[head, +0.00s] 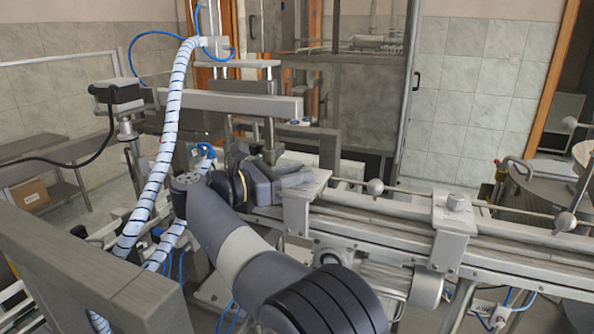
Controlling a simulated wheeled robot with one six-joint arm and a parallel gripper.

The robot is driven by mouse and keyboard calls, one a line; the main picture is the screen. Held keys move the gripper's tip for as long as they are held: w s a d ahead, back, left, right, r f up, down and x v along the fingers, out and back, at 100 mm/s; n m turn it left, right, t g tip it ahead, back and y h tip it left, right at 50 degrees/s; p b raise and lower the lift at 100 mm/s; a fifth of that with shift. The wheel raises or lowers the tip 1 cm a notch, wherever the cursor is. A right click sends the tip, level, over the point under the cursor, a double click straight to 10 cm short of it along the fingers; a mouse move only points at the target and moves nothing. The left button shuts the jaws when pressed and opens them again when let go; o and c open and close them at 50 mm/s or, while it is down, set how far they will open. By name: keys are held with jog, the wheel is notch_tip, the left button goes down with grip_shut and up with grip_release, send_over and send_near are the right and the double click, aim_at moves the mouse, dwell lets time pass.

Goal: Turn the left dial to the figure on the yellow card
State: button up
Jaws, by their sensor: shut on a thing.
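My gripper (306,179) reaches in from the left over the left bracket (297,212) on the conveyor rail. Its jaws are shut at the top of that bracket, where the left dial sits. The dial is hidden behind the jaws, so its figure and pointer cannot be read. I see no yellow card in this view.
The metal conveyor rail (390,228) runs to the right, with a thin rod and round knobs (375,187) behind the brackets. A horizontal machine beam (230,104) stands above and behind my gripper. A grey frame (95,270) fills the lower left.

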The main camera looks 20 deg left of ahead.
jog(key=shift+w+a+r+m+g+h, duration=0.1)
jog(key=shift+w+m+g+h, duration=0.05)
jog(key=shift+m+g+h, duration=0.6)
jog(key=shift+w+r+m+g+h+p, duration=0.1)
jog(key=shift+w+m+g+h+p, duration=0.1)
jog(key=shift+m+g+h+p, duration=0.8)
jog(key=o, duration=1)
jog(key=shift+a+g+b, duration=0.1)
jog(key=shift+g+b, duration=0.25)
